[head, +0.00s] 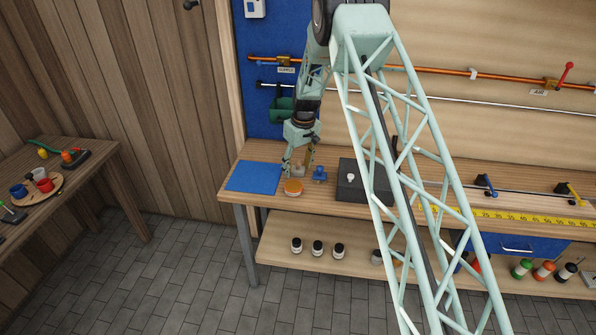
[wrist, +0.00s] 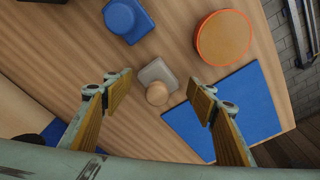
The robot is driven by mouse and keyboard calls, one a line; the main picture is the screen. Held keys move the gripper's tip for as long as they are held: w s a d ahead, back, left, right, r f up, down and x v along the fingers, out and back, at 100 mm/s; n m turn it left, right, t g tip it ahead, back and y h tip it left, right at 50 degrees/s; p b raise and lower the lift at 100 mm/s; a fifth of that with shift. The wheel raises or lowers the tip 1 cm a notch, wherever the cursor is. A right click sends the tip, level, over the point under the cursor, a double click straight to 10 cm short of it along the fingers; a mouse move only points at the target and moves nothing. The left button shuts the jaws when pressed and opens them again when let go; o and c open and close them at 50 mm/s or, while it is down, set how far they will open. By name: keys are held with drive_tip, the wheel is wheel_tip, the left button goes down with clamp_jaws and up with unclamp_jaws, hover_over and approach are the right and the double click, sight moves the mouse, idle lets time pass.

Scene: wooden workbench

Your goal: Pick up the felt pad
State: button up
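A small grey square pad with a round wooden knob (wrist: 158,78) lies on the bench and appears to be the felt pad. It shows small in the head view (head: 298,170), partly hidden by my gripper. My gripper (wrist: 159,92) is open and empty, pointing down at the bench. In the wrist view the pad and its knob lie between the two fingers, below them; no contact shows. The gripper also shows over the left part of the bench in the head view (head: 299,160).
An orange-rimmed round disc (wrist: 224,38) and a blue block with a round top (wrist: 126,18) are near the pad. A blue flat mat (head: 253,177) lies left of it. A dark box (head: 350,190) stands to the right. Pipes run along the wall behind.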

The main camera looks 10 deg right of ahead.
sight(297, 161)
drive_tip(key=c, duration=0.8)
drive_tip(key=shift+r, duration=0.1)
drive_tip(key=shift+r, duration=1.7)
drive_tip(key=s, duration=0.5)
drive_tip(key=s+d+r, duration=0.1)
drive_tip(key=s, duration=1)
drive_tip(key=shift+d+r, duration=0.2)
drive_tip(key=shift+d, duration=0.15)
drive_tip(key=shift+o, duration=1.3)
drive_tip(key=shift+c, duration=0.8)
